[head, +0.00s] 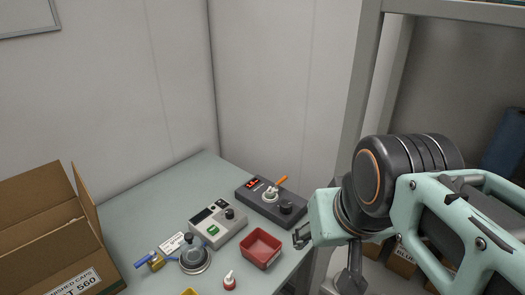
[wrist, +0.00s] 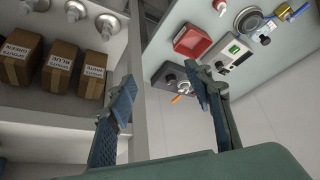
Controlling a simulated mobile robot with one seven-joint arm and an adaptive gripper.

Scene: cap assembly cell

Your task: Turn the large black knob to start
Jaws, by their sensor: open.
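A dark box (head: 262,199) with a red display stands on the table near the corner. A large black knob (head: 286,206) sits on its right end, beside a pale round fitting with an orange lever (head: 280,181). The knob's pointer is too small to read. A light grey device (head: 218,222) beside it has a smaller black knob (head: 229,213) and a green panel. My gripper (head: 302,236) is open and empty by the table's right edge, to the right of the red tray and apart from the knob. In the wrist view, the dark box (wrist: 158,74) shows between the open fingers (wrist: 162,95).
A red tray (head: 261,262) lies in front of the dark box. A domed metal piece (head: 195,262), a blue-handled valve (head: 150,258) and a red-and-white piece (head: 230,282) lie nearer. An open carton (head: 40,235) stands left. A shelf post (head: 358,90) rises near my arm.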

